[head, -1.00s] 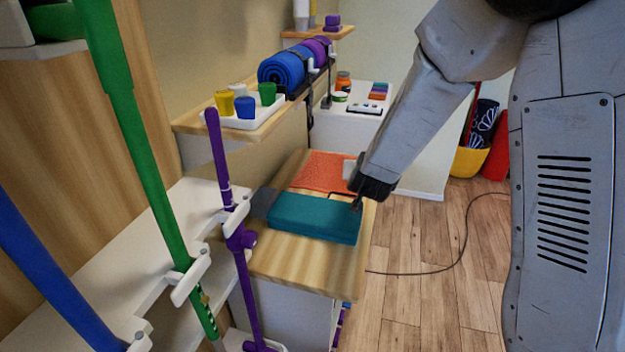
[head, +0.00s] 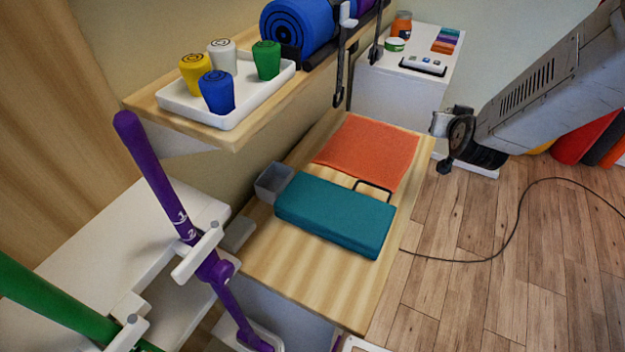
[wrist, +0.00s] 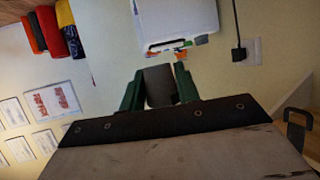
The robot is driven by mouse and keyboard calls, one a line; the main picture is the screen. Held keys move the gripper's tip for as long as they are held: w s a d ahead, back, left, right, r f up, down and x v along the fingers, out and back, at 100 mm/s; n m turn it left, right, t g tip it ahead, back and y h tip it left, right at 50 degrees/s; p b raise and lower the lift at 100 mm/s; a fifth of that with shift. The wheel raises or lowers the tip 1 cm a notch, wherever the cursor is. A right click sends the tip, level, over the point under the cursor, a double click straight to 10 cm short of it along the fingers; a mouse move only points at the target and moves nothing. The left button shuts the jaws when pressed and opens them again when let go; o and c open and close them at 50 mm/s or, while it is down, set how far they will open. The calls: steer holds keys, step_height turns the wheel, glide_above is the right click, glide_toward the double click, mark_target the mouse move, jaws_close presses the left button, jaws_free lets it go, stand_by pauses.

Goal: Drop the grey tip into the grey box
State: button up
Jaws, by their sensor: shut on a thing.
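In the wrist view my gripper (wrist: 158,92) has its green fingers closed on the dark grey tip (wrist: 158,78). In the head view the end of my arm, with the dark gripper (head: 446,166), is to the right of the wooden table's edge, over the floor side. The tip cannot be made out there. The small open grey box (head: 273,183) stands on the table at the left end of the teal block, well to the left of my gripper. Its inside is only partly visible.
The teal block (head: 335,215) and an orange cloth (head: 368,152) lie on the wooden table (head: 310,270). A shelf above the box holds a white tray (head: 225,112) of coloured cups. A purple crutch (head: 165,190) stands at the left. The table's front is clear.

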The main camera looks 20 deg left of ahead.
steer(key=s+a+n+g+y, duration=0.1)
steer(key=s+a+n+y, duration=0.25)
steer(key=a, duration=0.65)
steer(key=s+a+n+g+y, duration=0.15)
steer(key=s+a, duration=0.25)
steer(key=a, duration=0.6)
steer(key=s+a+f+n+g+y, duration=0.3)
steer(key=s+a+n+g+y, duration=0.15)
steer(key=s+a, duration=0.95)
steer(key=shift+n+h, duration=0.35)
steer(key=shift+h, duration=0.1)
steer(key=shift+w+a+f, duration=0.15)
steer(key=shift+w+f, duration=0.05)
steer(key=shift+f, duration=0.6)
steer(key=shift+w+a+f, duration=0.1)
steer(key=shift+w+f, duration=0.1)
steer(key=shift+f, duration=0.55)
steer(key=shift+w+a+f, duration=0.15)
steer(key=shift+w+f, duration=0.05)
steer(key=shift+f, duration=0.6)
steer(key=o, duration=1.1)
steer(key=shift+o, duration=0.2)
steer(key=v, duration=0.7)
steer(key=shift+s+d+r, duration=0.15)
steer(key=shift+s+d, duration=0.05)
steer(key=shift+d, duration=0.15)
